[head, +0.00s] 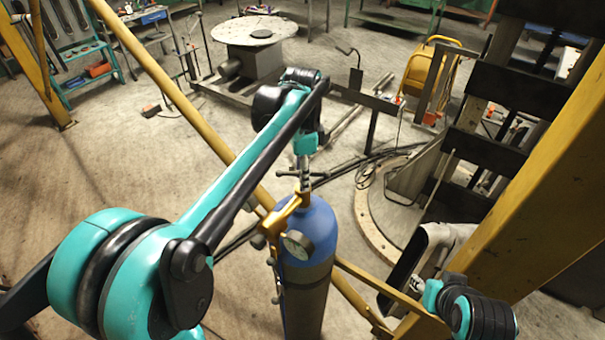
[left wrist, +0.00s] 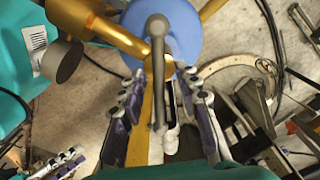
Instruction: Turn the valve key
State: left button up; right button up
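A blue gas cylinder (head: 308,235) stands upright in front of me with a brass valve and a round gauge (head: 297,245). The valve key, a grey bar (left wrist: 158,70), sits over the cylinder's top in the left wrist view; its dark crossbar also shows in the head view (head: 318,176). My left gripper (head: 304,168) is above the cylinder at the key. In the left wrist view its purple-padded fingers (left wrist: 163,88) are spread either side of the bar, with gaps. My right gripper (head: 418,284) shows small at lower right, its fingers unclear.
Yellow poles and beams (head: 540,170) run beside the cylinder, with a dark-runged structure at right. A round-topped table (head: 242,30) and a yellow reel (head: 430,68) stand farther back. Black cables lie on the floor behind the cylinder. The floor at left is mostly clear.

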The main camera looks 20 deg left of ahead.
pick_arm(q)
jog(key=shift+f, duration=0.1)
jog(key=shift+d, duration=0.1)
grip_shut()
jog(key=shift+m, duration=0.9)
jog(key=shift+m+b, duration=0.35)
jog(key=shift+m, duration=0.85)
jog(key=shift+m+b, duration=0.35)
jog(key=shift+m, duration=0.95)
dwell(0.4)
dwell(0.4)
grip_release()
